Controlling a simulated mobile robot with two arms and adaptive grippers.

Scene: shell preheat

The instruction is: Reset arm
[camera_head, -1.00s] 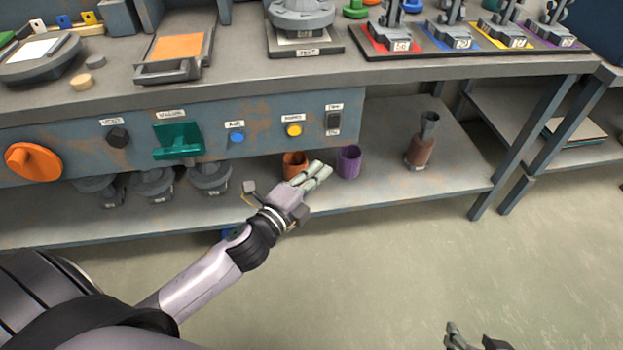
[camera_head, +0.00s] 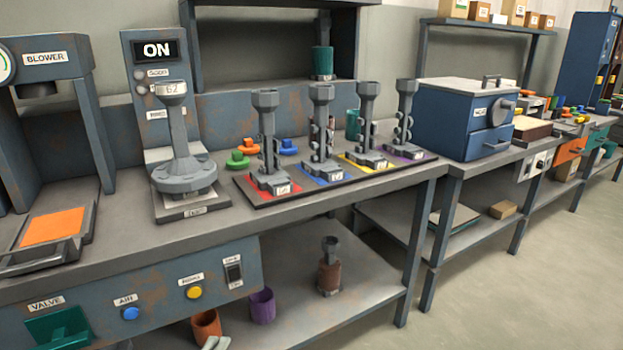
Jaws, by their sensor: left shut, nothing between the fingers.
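My left gripper (camera_head: 215,343) shows only as pale fingertips at the bottom edge of the head view. It is shut and empty, in front of the orange cup (camera_head: 206,326) on the lower shelf. The rest of the left arm is below the picture. My right gripper is not in view.
Floor at right is clear.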

